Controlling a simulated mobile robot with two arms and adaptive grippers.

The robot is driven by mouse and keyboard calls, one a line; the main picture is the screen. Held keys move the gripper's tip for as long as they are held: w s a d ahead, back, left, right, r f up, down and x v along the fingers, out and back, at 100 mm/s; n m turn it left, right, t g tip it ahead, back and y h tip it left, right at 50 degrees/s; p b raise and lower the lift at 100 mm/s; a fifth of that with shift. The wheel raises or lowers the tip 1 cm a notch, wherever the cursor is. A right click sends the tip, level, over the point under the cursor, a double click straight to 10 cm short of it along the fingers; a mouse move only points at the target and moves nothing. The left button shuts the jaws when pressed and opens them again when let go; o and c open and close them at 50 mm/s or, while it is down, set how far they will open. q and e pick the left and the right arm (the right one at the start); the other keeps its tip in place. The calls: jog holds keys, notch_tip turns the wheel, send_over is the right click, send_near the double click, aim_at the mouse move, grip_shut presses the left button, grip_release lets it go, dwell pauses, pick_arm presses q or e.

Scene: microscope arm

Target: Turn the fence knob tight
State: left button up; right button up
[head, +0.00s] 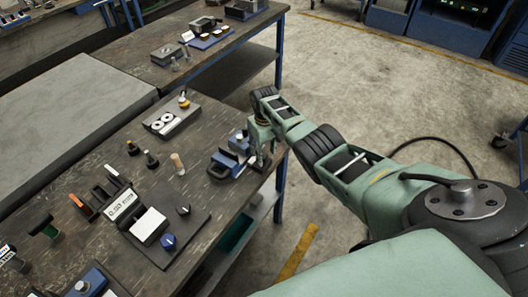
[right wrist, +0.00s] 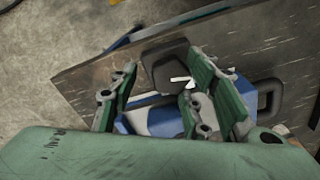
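My right gripper (head: 262,150) points down over the right edge of the bench, at a blue and black clamp-like device (head: 229,163). In the right wrist view its green fingers (right wrist: 160,100) stand apart, with the blue body (right wrist: 134,121) of the device showing below and between them. A dark rounded part (right wrist: 166,66) lies just beyond the fingers; I cannot tell whether anything touches it. I cannot tell for sure which part is the fence knob. A blue knob (head: 168,242) and a small black knob (head: 183,210) sit on a dark plate to the left. My left gripper is not in view.
Several small handled tools and a grey tray (head: 171,122) stand on the bench further back.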

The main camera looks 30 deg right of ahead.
aim_at(265, 153)
jog(key=shift+a, duration=0.1)
jog(key=shift+w+a+r, duration=0.1)
jog(key=shift+r, duration=0.1)
notch_tip(265, 153, up, 12)
jog(key=shift+f, duration=0.2)
dwell(0.3)
dwell(0.3)
